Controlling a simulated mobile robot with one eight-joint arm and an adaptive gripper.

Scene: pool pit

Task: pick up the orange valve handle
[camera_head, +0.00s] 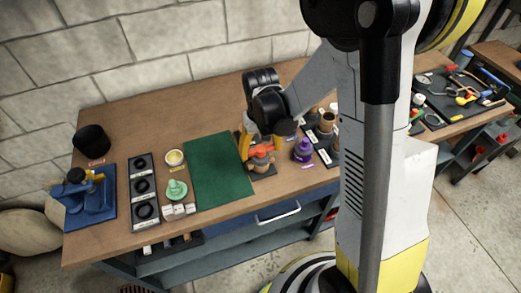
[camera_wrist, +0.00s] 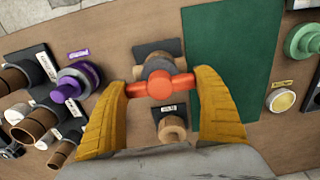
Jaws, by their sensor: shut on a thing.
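The orange valve handle (camera_wrist: 160,86) is a bar with a round hub, set between my yellow fingers in the wrist view. My gripper (camera_wrist: 160,90) is shut on it, one finger at each end of the bar. In the head view the handle (camera_head: 262,150) shows small between the fingers of my gripper (camera_head: 258,147). A valve body with brass ends (camera_wrist: 158,60) lies behind the handle on a dark base. I cannot tell whether the handle sits on the body or just above it.
The green mat (camera_head: 220,168) lies beside the valve. A purple knobbed part (camera_head: 302,150) stands close on the other side. A blue vise-like tool (camera_head: 88,195), a black cup (camera_head: 91,140) and a green part (camera_head: 176,190) are farther left on the wooden bench.

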